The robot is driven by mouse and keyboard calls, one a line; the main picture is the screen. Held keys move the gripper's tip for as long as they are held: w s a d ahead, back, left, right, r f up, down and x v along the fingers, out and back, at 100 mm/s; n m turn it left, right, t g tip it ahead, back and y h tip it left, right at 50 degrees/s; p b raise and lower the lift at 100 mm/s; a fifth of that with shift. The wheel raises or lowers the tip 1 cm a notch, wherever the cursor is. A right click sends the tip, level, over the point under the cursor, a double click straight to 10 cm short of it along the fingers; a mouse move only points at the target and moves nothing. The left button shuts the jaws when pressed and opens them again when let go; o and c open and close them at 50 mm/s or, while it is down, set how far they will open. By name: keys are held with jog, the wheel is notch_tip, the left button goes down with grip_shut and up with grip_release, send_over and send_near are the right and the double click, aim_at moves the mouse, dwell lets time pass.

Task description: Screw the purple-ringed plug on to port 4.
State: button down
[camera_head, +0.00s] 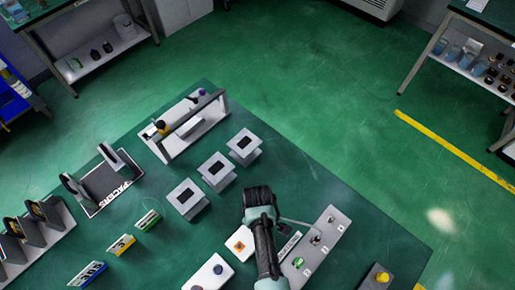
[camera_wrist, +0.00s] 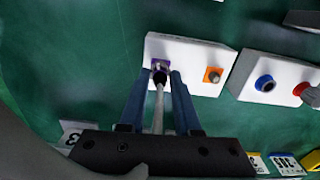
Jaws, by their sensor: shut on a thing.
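My gripper (camera_wrist: 161,78) is shut on a dark plug with a grey cable (camera_wrist: 159,105) trailing back between the fingers. A purple part (camera_wrist: 161,64) shows at its tip, on the white box (camera_wrist: 190,50). I cannot tell whether the plug sits in the box or just above it. In the head view my wrist hides the fingertips and plug. The grey port panel (camera_head: 328,232) lies to the right of my arm, with several fittings, one green (camera_head: 298,262). Its labels are too small to read, so I cannot tell which is port 4.
An orange square (camera_wrist: 213,75) with a metal fitting is beside the plug. Another white box with a blue ring (camera_wrist: 265,83) and a red ring (camera_wrist: 302,89) is close by. Grey stands (camera_head: 216,171) and a white rack (camera_head: 188,128) stand farther back. A yellow button box (camera_head: 379,279) is at right.

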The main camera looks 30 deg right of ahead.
jog(key=n, duration=0.7)
dwell(0.6)
jog(key=c, duration=0.6)
grip_release()
notch_tip(320, 180, up, 13)
dwell(0.6)
